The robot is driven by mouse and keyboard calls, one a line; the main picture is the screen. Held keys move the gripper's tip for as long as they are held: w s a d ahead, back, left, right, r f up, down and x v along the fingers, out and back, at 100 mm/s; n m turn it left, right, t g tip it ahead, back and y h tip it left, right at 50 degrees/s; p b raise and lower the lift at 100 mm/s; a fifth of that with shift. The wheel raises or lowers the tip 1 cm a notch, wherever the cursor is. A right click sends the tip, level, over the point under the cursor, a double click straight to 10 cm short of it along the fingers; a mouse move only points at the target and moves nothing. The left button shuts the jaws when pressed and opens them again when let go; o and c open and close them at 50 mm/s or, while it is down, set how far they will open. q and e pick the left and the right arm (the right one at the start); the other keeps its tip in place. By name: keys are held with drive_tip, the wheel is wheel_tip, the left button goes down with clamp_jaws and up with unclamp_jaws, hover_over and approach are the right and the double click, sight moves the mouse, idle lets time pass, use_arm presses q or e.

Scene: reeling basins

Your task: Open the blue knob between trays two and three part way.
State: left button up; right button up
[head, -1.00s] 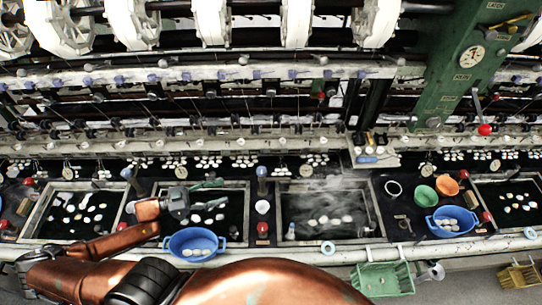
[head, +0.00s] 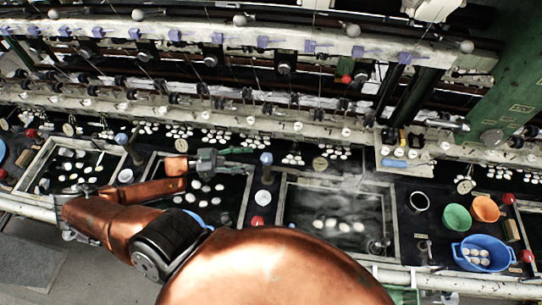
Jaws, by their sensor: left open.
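The blue knob (head: 266,158) between the second and third trays from the left stands upright on a short post at the back of the dark strip. My left gripper (head: 250,160) is over the back of the second tray (head: 243,203), pointing right at the knob. Its fingers are open and empty, with the tips just left of the knob; I cannot tell whether they touch it. The third tray (head: 281,215) is to the right, with steam over pale cocoons. My right gripper is not in view.
Another blue knob (head: 121,138) stands between the first two trays. A red knob (head: 258,221) sits in front on the same strip. My left arm hides much of a blue basin. Green (head: 457,217) and orange (head: 485,208) bowls and a blue basin (head: 458,255) stand at right.

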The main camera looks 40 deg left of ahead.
sight(267, 157)
use_arm(q)
drive_tip(key=p+x, duration=0.1)
drive_tip(key=x, duration=0.5)
drive_tip(key=shift+w+d, duration=0.25)
drive_tip(key=shift+d, duration=0.05)
drive_tip(key=shift+w+d+f, duration=0.1)
drive_tip(key=shift+w+d, duration=0.2)
drive_tip(key=shift+d, duration=0.05)
drive_tip(key=shift+c, duration=0.7)
